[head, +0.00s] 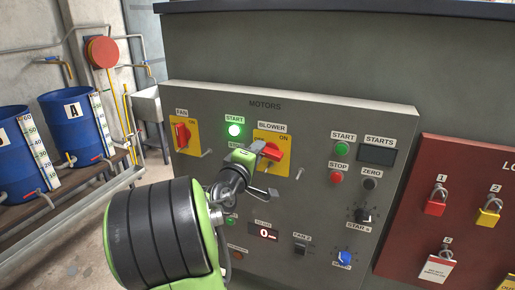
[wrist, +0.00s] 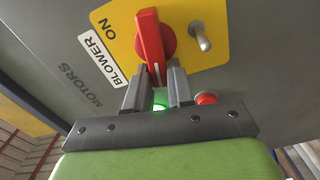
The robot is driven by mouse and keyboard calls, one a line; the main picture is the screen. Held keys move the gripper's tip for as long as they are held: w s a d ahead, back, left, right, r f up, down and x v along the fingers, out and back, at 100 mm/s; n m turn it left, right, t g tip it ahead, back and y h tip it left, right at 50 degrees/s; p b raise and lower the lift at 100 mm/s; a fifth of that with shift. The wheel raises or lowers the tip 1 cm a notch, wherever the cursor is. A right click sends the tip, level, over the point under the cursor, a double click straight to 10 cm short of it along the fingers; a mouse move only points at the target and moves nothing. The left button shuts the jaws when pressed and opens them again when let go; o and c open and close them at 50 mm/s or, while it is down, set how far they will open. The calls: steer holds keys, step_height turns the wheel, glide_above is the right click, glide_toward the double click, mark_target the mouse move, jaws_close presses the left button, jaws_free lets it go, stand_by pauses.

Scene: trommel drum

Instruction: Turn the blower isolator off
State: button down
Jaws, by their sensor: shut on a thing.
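The blower isolator is a red handle (head: 274,151) on a yellow plate (head: 289,139) below the BLOWER label. The handle lies roughly crosswise on the panel. In the wrist view the red handle (wrist: 151,38) has its near end between my fingertips, and "ON" shows on the yellow plate (wrist: 124,38) beside it. My gripper (wrist: 158,78) is shut on that near end. In the head view my gripper (head: 259,151) reaches the handle from the left and covers the plate's left part and most of the OFF marking.
A small metal toggle (head: 300,172) sits close beside the handle. The fan isolator (head: 181,134) and a lit green START button (head: 234,130) are to the left. Other buttons and knobs lie below and right. A red lockout board (head: 460,190) stands further right.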

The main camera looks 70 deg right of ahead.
steer(key=shift+f+n+p, duration=0.3)
steer(key=shift+n+p, duration=0.05)
steer(key=shift+n, duration=0.75)
steer(key=shift+a, duration=0.1)
steer(key=c, duration=1.1)
jaws_free()
steer(key=shift+o, duration=0.2)
